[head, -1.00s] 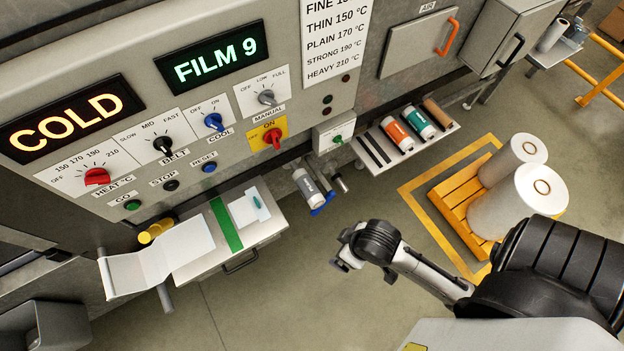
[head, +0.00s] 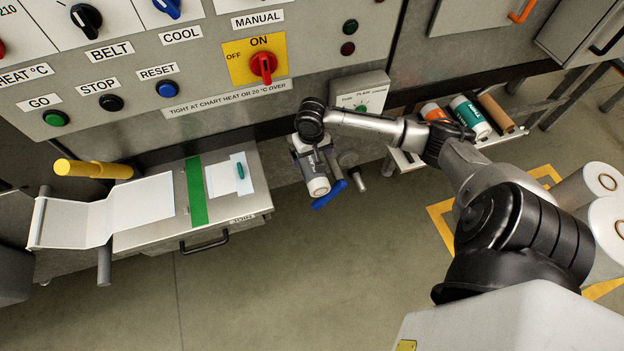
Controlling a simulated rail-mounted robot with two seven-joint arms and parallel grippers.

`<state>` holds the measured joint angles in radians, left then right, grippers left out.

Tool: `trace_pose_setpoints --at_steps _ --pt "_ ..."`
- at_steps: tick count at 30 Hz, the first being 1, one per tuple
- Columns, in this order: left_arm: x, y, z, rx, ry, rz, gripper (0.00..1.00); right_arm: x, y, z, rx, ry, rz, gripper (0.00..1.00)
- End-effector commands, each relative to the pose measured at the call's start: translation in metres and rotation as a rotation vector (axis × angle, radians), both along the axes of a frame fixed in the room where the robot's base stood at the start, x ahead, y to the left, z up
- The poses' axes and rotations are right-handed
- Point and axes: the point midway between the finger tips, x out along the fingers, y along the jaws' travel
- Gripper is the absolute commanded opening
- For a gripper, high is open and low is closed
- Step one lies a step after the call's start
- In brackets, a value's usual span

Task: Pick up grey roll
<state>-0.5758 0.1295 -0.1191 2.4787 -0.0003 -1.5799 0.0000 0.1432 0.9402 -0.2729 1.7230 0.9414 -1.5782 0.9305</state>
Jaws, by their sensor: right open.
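The grey roll (head: 318,186) is a small grey-and-white cylinder with dark lettering, below the machine's front panel. It lies beside a blue handle (head: 329,195) and a short metal spindle (head: 356,176). My right gripper (head: 309,157) is at the roll's upper end, with its jaws open. The wrist hides that end of the roll, and I cannot tell whether the fingers touch it. My left gripper is not in view.
A shelf (head: 492,138) with orange, teal and brown rolls is at the right, partly behind my right arm. Big white rolls (head: 608,218) stand farther right. A drawer-front table (head: 225,219) with white film is at the left. The floor in front is clear.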

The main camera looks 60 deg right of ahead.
Motion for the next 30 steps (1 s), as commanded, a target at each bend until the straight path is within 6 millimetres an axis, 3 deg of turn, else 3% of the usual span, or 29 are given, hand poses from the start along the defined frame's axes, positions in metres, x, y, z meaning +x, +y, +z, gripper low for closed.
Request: trace_pose_setpoints --at_steps 1,7,19,30 --pt "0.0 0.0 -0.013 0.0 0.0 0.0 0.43 0.004 -0.009 -0.006 -0.003 0.0 -0.03 1.0" --pt "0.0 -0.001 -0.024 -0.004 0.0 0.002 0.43 0.009 -0.024 -0.013 0.0 0.004 -0.096 1.0" --pt "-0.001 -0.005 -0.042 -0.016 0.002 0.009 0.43 0.009 -0.026 -0.075 0.0 0.006 -0.102 1.0" --pt "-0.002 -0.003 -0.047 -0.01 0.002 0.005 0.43 0.008 -0.025 -0.093 0.0 0.004 -0.099 1.0"
